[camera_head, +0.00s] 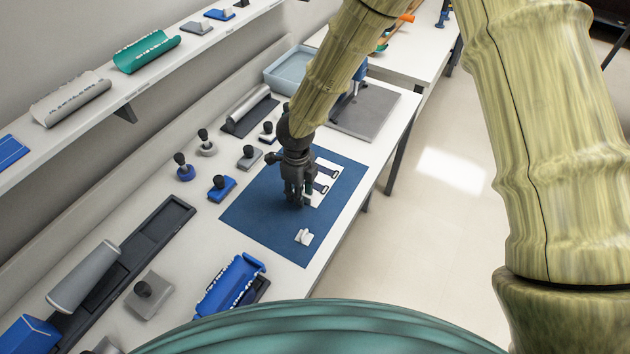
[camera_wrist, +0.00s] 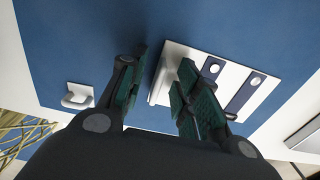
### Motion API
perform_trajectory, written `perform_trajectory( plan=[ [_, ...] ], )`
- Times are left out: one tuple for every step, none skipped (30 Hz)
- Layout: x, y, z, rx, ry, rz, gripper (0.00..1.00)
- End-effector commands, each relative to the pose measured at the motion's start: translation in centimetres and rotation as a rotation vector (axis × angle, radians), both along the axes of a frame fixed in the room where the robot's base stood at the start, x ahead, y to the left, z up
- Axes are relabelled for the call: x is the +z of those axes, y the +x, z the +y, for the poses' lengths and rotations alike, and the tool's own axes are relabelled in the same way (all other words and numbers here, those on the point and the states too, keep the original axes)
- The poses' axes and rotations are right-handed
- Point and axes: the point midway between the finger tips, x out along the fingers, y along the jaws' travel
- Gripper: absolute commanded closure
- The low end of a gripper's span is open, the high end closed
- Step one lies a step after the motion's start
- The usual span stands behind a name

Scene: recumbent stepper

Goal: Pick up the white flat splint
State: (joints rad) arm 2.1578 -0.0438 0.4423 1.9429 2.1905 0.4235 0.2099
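The white flat splint (camera_head: 313,195) lies on the blue mat (camera_head: 258,222), partly hidden behind my gripper. In the wrist view the splint (camera_wrist: 230,62) is a white plate with two dark straps and round white buttons. A raised white part stands along its left edge. My gripper (camera_head: 296,203) points down over the mat at the splint's left side. In the wrist view my gripper (camera_wrist: 160,75) has its fingers apart, one on each side of that raised part. I cannot tell whether either finger touches it.
A small white piece (camera_head: 304,237) sits on the mat's near part. Several black-knobbed blocks, including a blue one (camera_head: 221,187), stand left of the mat. A blue trough-shaped piece (camera_head: 232,284) lies nearer. A grey plate (camera_head: 365,110) lies beyond. A shelf (camera_head: 150,84) runs above the table's left side.

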Motion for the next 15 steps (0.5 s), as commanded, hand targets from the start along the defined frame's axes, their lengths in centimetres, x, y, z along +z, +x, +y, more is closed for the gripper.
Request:
perform_trajectory(
  plan=[
    [-0.27,-0.06,0.04,0.001,-0.001,0.001,0.68],
    [-0.41,-0.05,0.05,0.002,-0.001,0.001,0.68],
    [-0.55,-0.03,0.04,0.001,0.0,0.0,0.68],
    [-0.63,-0.01,0.03,0.001,0.0,-0.001,0.68],
    [-0.69,-0.01,0.03,0.001,0.0,-0.001,0.68],
    [-0.74,0.0,0.02,0.001,0.0,-0.001,0.68],
    [-0.75,0.0,0.01,0.0,0.0,-0.001,0.68],
    [-0.76,0.0,0.01,0.0,0.001,-0.002,0.68],
    [-0.76,0.0,0.01,0.0,0.0,-0.001,0.68],
    [-0.76,0.0,0.01,0.0,0.0,-0.001,0.68],
    [-0.76,0.0,0.01,0.0,0.0,-0.001,0.68],
    [-0.76,-0.01,0.02,0.0,0.0,-0.001,0.7],
    [-0.76,0.0,0.01,0.0,0.0,-0.001,0.75],
    [-0.76,-0.01,0.02,0.0,0.0,-0.001,0.81],
    [-0.76,-0.01,0.02,0.0,0.0,-0.001,0.88]
  ],
)
